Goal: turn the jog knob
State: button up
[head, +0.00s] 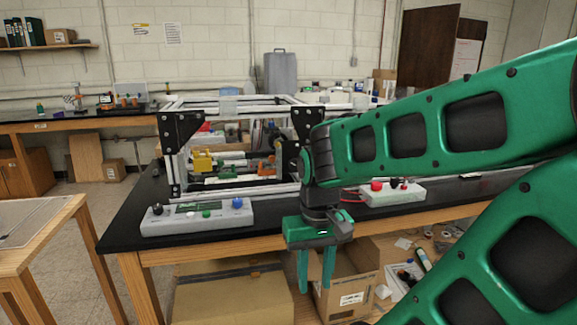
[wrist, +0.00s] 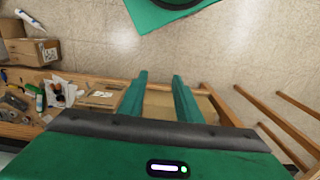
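A grey control box (head: 197,218) lies on the black bench top at the left in the head view. It carries a black knob (head: 158,209), a blue knob (head: 237,203), a small display, and green and white buttons. I cannot tell which knob is the jog knob. My gripper (head: 316,284) points down in front of the bench's front edge, right of the grey box and apart from it. Its two green fingers are spread with nothing between them, as the wrist view (wrist: 158,80) also shows. The wrist view does not show the knobs.
A second, pale box (head: 393,194) with red and black controls sits right of my wrist. An aluminium extrusion frame (head: 235,101) stands behind the grey box. Cardboard boxes (head: 232,296) fill the space under the bench. A wooden table (head: 35,225) stands at the left.

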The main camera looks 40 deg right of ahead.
jog(key=shift+o, duration=1.2)
jog(key=shift+s+d+r, duration=0.1)
jog(key=shift+s+r, duration=0.05)
jog(key=shift+s, duration=0.1)
jog(key=w+d+f+n+t, duration=0.25)
jog(key=w+n+t, duration=0.25)
jog(key=w, duration=1)
jog(key=w+d+r+t, duration=0.1)
jog(key=w+d+t, duration=0.1)
jog(key=w, duration=0.3)
jog(key=w+d+r+n+t+h, duration=0.1)
jog(key=w+d+r+t, duration=0.1)
jog(key=w+d+t, duration=0.1)
jog(key=w+d+r+t, duration=0.1)
jog(key=w+d+t, duration=0.1)
jog(key=w, duration=0.5)
jog(key=shift+w+d+r+n+t, duration=0.2)
jog(key=shift+r+n+t, duration=0.1)
jog(key=shift+t, duration=0.6)
jog(key=d+r+m+t+h, duration=0.1)
jog(key=d+r+h, duration=0.1)
jog(key=d, duration=0.1)
jog(key=m+h, duration=0.4)
jog(key=h, duration=0.3)
send_near(295, 165)
jog(key=shift+t, duration=0.3)
jog(key=shift+x, duration=5.95)
